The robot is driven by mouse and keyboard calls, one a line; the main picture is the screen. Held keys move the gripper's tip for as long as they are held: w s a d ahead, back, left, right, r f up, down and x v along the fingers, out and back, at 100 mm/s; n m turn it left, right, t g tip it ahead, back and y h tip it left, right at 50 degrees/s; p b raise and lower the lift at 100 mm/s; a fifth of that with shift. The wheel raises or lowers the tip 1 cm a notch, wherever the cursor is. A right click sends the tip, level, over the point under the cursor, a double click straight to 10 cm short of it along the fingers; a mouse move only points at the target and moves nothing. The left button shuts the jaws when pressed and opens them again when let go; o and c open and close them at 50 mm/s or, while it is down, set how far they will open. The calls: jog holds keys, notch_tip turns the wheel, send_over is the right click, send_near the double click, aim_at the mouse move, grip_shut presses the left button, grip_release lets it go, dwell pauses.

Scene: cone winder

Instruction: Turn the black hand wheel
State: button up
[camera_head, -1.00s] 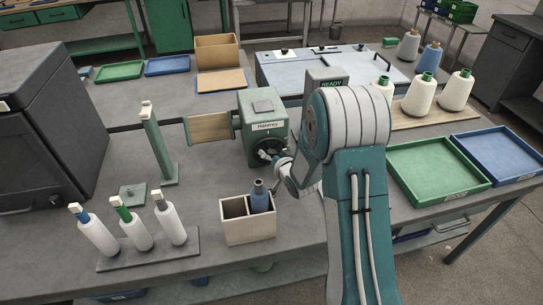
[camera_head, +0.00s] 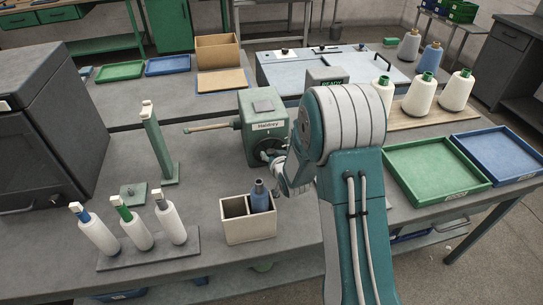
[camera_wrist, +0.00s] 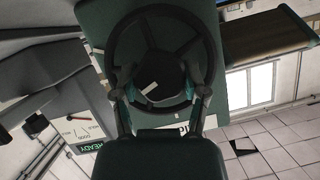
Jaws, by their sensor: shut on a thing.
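The black hand wheel (camera_wrist: 152,22) is on the front of a green machine box (camera_head: 258,104). In the wrist view its rim and spokes fill the upper middle. My gripper (camera_wrist: 163,84) reaches it from below, one finger on each side of the dark hub, and is shut on the wheel. A pale mark shows near the hub. In the head view my wrist and arm hide much of the wheel, and only a dark part shows (camera_head: 267,146).
A two-part box (camera_head: 248,229) with a blue bottle-like piece stands just in front of the machine. A rack of several spools (camera_head: 150,251) and a green post (camera_head: 158,147) stand to the left. Green (camera_head: 437,171) and blue trays lie right of my arm.

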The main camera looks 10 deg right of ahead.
jog(key=shift+a+n+h, duration=0.1)
jog(key=shift+n+h, duration=0.5)
jog(key=shift+n, duration=0.3)
jog(key=o, duration=1.2)
jog(key=shift+w, duration=0.1)
jog(key=shift+c, duration=0.2)
jog(key=v, duration=1.2)
jog(key=shift+a, duration=0.1)
